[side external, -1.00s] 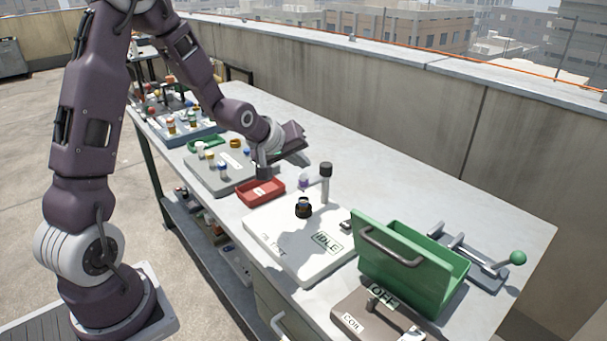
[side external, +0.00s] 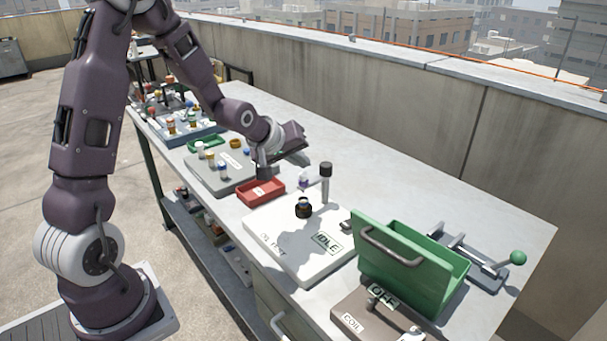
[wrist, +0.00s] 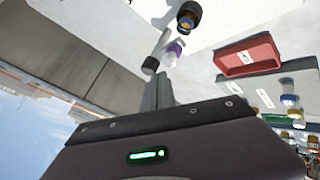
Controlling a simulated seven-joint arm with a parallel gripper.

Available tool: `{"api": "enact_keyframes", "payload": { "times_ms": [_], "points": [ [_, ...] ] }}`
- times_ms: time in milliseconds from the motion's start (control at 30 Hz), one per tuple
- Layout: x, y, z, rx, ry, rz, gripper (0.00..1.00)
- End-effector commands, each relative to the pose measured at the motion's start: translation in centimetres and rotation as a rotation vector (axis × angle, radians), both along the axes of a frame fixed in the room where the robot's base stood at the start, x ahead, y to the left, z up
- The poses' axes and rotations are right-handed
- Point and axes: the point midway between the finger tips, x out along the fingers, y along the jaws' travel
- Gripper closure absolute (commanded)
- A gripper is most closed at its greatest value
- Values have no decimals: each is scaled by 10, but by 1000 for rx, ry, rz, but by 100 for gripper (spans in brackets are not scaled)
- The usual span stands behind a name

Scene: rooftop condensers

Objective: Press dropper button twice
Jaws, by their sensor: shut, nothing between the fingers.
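The dropper stand is a post with a black knob (side external: 326,169) and a side arm carrying a purple dropper part (side external: 303,184). An open dark jar (side external: 304,208) sits below it on a white board (side external: 270,238) marked IDLE. My gripper (side external: 306,161) is shut and empty, up and to the left of the black knob, apart from the stand. In the wrist view my fingers (wrist: 157,88) are together and point toward the black knob (wrist: 150,64) and the purple part (wrist: 174,48). The jar (wrist: 188,16) shows beyond them. I cannot clearly tell which part is the button.
A red tray (side external: 279,191) lies left of the white board. A grey board (side external: 205,181) with several small bottles is farther left. A green box (side external: 447,269) with a handle and a lever with a green ball (side external: 518,258) stand at right. A concrete parapet (side external: 420,120) runs behind.

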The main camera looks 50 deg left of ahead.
Motion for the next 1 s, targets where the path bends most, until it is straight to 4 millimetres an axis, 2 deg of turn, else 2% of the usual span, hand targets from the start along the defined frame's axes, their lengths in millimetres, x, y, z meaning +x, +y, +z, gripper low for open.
{"api": "enact_keyframes", "payload": {
  "times_ms": [667, 1000],
  "points": [
    [0, 0, 0, 0, 0, 0, 100],
    [0, 0, -9, 0, 0, 0, 100]
  ]
}}
